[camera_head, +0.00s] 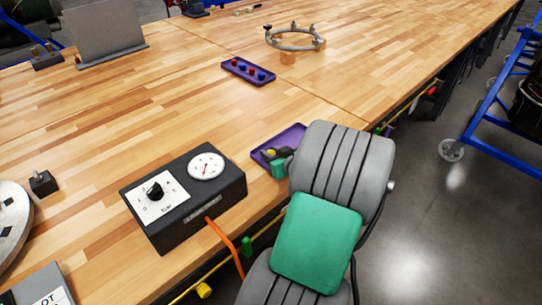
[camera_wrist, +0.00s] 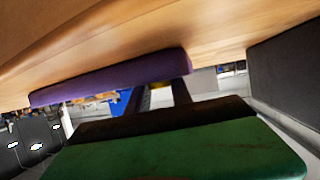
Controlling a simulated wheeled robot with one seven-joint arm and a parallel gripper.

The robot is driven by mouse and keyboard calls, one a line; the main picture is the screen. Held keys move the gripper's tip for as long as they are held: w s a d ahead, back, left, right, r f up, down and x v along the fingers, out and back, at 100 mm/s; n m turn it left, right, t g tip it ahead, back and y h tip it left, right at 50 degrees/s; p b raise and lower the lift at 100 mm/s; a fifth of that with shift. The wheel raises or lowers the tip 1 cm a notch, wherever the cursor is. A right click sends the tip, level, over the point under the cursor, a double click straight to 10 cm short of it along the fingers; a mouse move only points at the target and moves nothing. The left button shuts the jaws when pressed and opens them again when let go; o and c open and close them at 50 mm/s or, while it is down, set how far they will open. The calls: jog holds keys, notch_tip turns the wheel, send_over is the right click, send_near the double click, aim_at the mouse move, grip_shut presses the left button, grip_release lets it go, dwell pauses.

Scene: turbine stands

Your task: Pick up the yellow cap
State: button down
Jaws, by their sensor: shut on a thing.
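The yellow cap (camera_head: 271,152) shows as a small yellow spot at the tips of my gripper (camera_head: 273,154) in the head view. My gripper is shut on it, over the purple tray (camera_head: 295,131) near the bench's front edge. Whether the cap still touches the tray cannot be told. Part of the tray is hidden behind my arm. In the wrist view the purple tray (camera_wrist: 110,80) lies across the picture beyond my dark fingers, and the cap cannot be made out there.
A black box with a dial and knob (camera_head: 183,197) stands left of the tray, with an orange cable (camera_head: 223,246) hanging from it. A second purple tray (camera_head: 248,71) holds several red and blue caps. A metal ring (camera_head: 295,38) lies farther back. Bare wood lies between.

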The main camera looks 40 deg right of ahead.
notch_tip(320, 180, up, 3)
jog(key=shift+f+b, duration=0.1)
jog(key=shift+b, duration=0.3)
jog(key=s+a+r+b, duration=0.1)
jog(key=s+a+r, duration=0.2)
jog(key=s+r, duration=0.7)
jog(key=s, duration=0.3)
jog(key=shift+s+a, duration=0.25)
jog(key=shift+a, duration=0.15)
jog(key=c, duration=1.7)
grip_release()
jog(key=shift+r, duration=0.1)
grip_shut()
